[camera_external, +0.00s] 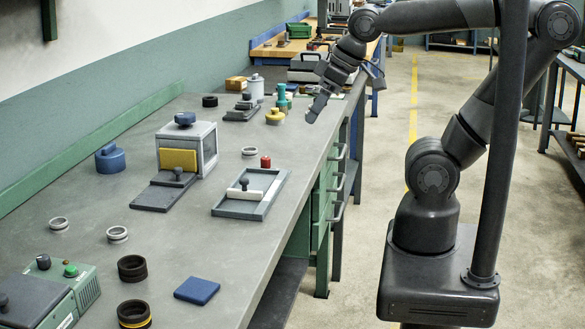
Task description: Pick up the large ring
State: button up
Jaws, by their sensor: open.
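Several rings stand on the grey workbench (185,240). Two thick black rings are near the front: a plain black ring (132,268) and a black ring with a yellow band (134,314). Smaller pale metal rings lie farther back: one at the left (59,224), one beside it (117,235) and one near the middle (249,152). A small black ring (210,101) is at the back. The black ones look largest; I cannot tell which is the named large ring. My gripper (346,101) is open and empty, above the bench's far right edge, far from the front rings.
A machine with a green button (70,271) is at the front left. A blue pad (197,290) lies near the front edge.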

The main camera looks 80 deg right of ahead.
jog(key=w+a+r, duration=0.2)
jog(key=w+a, duration=0.4)
jog(key=w, duration=0.4)
jog(key=g, duration=0.1)
send_over(133, 260)
jog(key=s+a, duration=0.3)
jog(key=shift+n, duration=0.3)
jog(key=f, duration=1.8)
jog(key=shift+w, duration=0.2)
jog(key=f, duration=0.4)
jog(key=shift+w+d+f, duration=0.2)
jog(key=shift+w+d, duration=0.2)
jog(key=shift+w+f, duration=0.15)
jog(key=shift+f, duration=0.2)
